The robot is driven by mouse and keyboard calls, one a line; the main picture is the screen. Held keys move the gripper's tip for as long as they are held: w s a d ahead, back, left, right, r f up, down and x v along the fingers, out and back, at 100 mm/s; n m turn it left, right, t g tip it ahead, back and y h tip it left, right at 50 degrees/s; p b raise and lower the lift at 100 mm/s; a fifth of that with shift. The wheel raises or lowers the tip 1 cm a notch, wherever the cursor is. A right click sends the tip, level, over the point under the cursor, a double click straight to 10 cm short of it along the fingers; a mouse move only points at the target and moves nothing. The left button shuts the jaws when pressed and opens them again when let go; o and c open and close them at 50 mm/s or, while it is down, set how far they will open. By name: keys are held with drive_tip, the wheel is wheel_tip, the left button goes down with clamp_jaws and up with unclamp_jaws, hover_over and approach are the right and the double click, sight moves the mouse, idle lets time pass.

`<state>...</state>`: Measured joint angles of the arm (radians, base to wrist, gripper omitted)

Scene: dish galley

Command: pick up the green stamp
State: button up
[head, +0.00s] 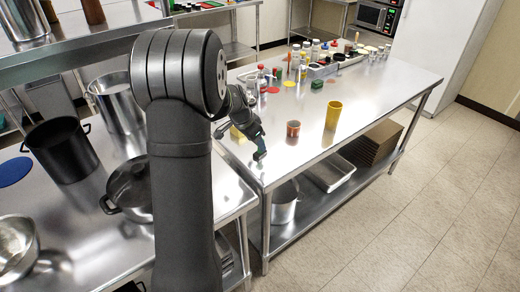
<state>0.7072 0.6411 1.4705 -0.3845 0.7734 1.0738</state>
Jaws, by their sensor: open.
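My gripper (258,143) is open, low over the near left part of the steel table (365,120). A small dark green piece (260,155) shows right at its fingertips. It looks like the green stamp, but it is too small to tell for sure, or to tell whether it stands between the fingers or just beyond them. A second green block (317,86) lies farther back on the table, apart from my gripper.
Bottles and small containers crowd the table's back. A black pot (62,150) stands on the left counter. The table's right part is clear.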

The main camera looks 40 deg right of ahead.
drive_tip(key=shift+x, duration=2.7)
drive_tip(key=shift+r, duration=0.1)
drive_tip(key=c, duration=1)
